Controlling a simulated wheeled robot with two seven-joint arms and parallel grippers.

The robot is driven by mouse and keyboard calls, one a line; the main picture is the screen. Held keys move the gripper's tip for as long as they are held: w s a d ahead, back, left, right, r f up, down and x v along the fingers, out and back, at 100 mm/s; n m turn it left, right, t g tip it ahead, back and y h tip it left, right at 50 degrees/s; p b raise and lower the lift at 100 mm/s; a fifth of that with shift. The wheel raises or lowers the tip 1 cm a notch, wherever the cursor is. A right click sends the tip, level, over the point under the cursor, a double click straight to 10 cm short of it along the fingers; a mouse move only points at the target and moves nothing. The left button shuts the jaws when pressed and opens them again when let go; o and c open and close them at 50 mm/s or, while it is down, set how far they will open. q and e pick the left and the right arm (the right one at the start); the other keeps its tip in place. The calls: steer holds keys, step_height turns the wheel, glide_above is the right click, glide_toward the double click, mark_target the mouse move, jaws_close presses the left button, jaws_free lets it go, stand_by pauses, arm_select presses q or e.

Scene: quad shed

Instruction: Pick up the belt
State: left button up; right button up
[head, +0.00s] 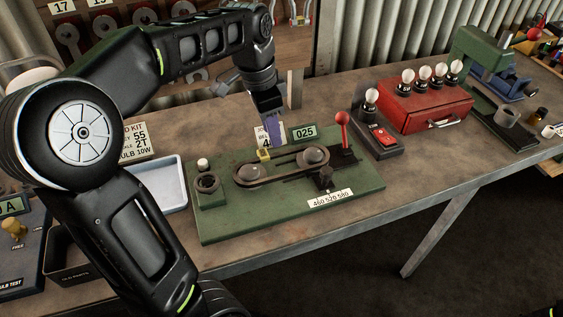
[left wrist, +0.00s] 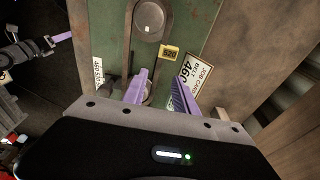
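The belt (head: 283,178) is a dark loop around two round pulleys on a green board (head: 222,222). In the left wrist view the belt (left wrist: 128,45) runs down from the far pulley (left wrist: 148,18) toward my fingers. A yellow tag reading 520 (left wrist: 170,52) sits beside it. My left gripper (head: 273,135) is above the board's back edge, near the belt. In the left wrist view its purple fingers (left wrist: 162,92) are apart, with no object clearly held. They partly hide the near pulley and belt end. My right gripper (left wrist: 62,37) shows small in the left wrist view; its opening is unclear.
A red-knobbed lever (head: 342,120) stands at the board's right. A 025 display (head: 304,133) and a job card (left wrist: 197,72) are close behind. A pale tray (head: 165,185) lies left of the board. A red box with bulbs (head: 425,108) stands farther right.

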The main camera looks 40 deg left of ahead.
mark_target(277, 153)
arm_select(q)
steer(key=shift+f, duration=0.3)
steer(key=shift+w+d+f+p, duration=0.15)
steer(key=shift+d+f+p, duration=0.05)
steer(key=shift+f, duration=1.1)
steer(key=shift+w+d+f+p, duration=0.1)
steer(key=shift+d+f+p, duration=0.1)
steer(key=shift+f, duration=1.1)
jaws_close()
